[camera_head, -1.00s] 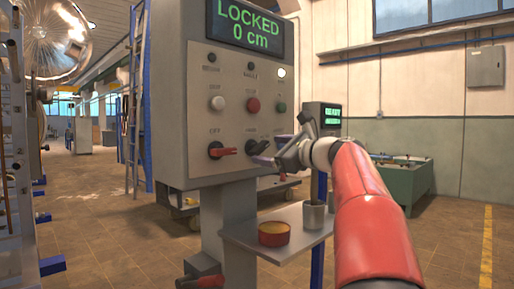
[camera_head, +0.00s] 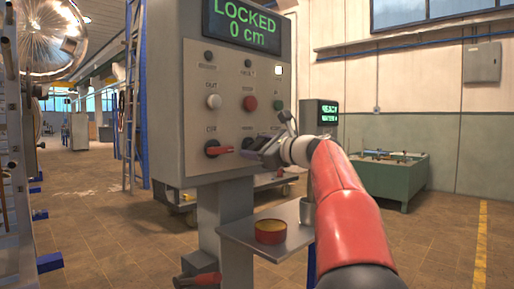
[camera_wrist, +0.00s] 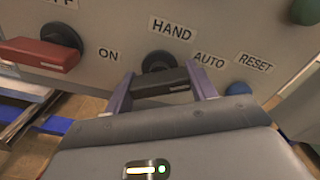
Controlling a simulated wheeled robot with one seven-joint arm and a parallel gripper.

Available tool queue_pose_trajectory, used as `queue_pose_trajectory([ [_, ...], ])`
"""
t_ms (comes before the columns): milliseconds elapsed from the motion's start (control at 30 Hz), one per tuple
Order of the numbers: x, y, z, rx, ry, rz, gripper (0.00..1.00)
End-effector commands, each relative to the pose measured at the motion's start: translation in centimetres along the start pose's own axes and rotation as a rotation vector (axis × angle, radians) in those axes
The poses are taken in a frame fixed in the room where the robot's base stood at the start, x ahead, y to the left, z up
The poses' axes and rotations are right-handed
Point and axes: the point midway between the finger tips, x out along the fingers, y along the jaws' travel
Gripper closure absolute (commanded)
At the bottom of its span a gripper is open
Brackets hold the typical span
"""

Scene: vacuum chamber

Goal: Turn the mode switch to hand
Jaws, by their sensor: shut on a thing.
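The mode switch is a black knob with a bar handle (camera_wrist: 162,80) in the wrist view, below the HAND label (camera_wrist: 170,28) and left of the AUTO label (camera_wrist: 209,59). My gripper (camera_head: 257,146) is at the right of the panel's bottom row and largely hides the switch there. In the wrist view its two purple fingers stand on either side of the black handle, shut on it. The handle lies nearly crosswise in that view; which label it points at is hard to tell.
A red-handled switch (camera_head: 222,150) sits close left of my gripper; it also shows in the wrist view (camera_wrist: 40,52). A blue RESET button (camera_wrist: 239,89) is to the right. The panel's display (camera_head: 243,23) reads LOCKED 0 cm.

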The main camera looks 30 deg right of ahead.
Motion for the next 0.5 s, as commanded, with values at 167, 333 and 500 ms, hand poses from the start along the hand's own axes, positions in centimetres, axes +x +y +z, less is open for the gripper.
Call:
queue_pose_trajectory([
  [167,0.0,0.06,-0.04,-0.012,0.0,0.002,0.66],
  [333,-0.01,0.07,-0.1,-0.064,0.0,0.002,0.66],
  [500,-0.02,0.08,-0.11,-0.169,-0.001,0.002,0.66],
])
